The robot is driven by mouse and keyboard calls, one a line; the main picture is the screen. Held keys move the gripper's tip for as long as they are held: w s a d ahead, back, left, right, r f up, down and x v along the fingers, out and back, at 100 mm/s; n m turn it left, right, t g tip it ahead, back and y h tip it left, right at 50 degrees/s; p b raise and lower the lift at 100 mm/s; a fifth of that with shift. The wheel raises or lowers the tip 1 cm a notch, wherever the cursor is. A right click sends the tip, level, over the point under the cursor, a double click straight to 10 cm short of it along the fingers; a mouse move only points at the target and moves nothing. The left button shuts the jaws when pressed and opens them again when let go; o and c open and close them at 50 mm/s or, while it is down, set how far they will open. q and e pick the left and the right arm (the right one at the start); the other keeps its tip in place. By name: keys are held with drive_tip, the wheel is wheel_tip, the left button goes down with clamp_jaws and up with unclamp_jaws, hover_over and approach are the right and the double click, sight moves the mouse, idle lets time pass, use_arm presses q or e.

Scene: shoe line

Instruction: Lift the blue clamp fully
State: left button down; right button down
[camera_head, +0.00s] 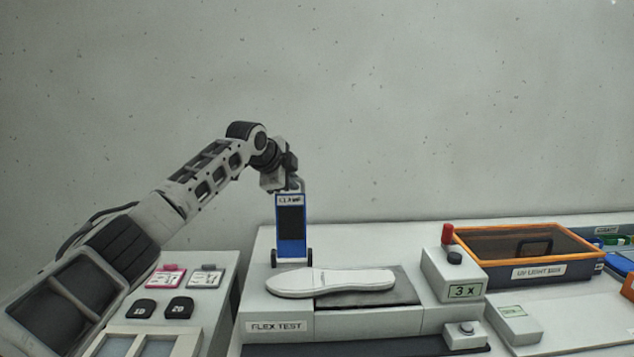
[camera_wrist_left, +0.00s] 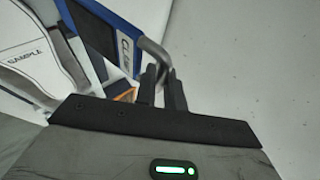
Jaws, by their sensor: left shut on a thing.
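The blue clamp (camera_head: 280,228) stands upright at the back of the flex test station, with a dark panel on its front and a "CLAMP" label at its top. My left gripper (camera_head: 294,184) is at the top of the clamp. In the left wrist view the left gripper's fingers (camera_wrist_left: 162,90) are shut on the grey bent handle (camera_wrist_left: 153,50) of the clamp. The blue clamp body (camera_wrist_left: 100,35) shows to the left of the fingers. A white shoe sole (camera_head: 335,281) lies in front of the clamp on a dark plate (camera_head: 370,292). My right gripper is not in view.
A control box reading "3 x" (camera_head: 452,278) with a red-topped lever stands right of the sole. An orange-rimmed UV light box (camera_head: 530,270) is further right. Pink and grey cards (camera_head: 165,277) and black pads marked 1D and 2D lie at left.

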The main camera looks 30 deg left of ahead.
use_arm(q)
drive_tip(key=shift+a+f, duration=0.15)
drive_tip(key=shift+a, duration=0.05)
idle(0.3)
drive_tip(key=c, duration=1.8)
unclamp_jaws()
drive_tip(key=shift+c, duration=0.2)
drive_tip(key=o, duration=0.3)
drive_tip(key=shift+w+a+f, duration=0.1)
drive_tip(key=shift+w, duration=0.15)
drive_tip(key=shift+o, duration=0.2)
drive_tip(key=shift+w+f, duration=0.1)
drive_tip(key=shift+s, duration=0.2)
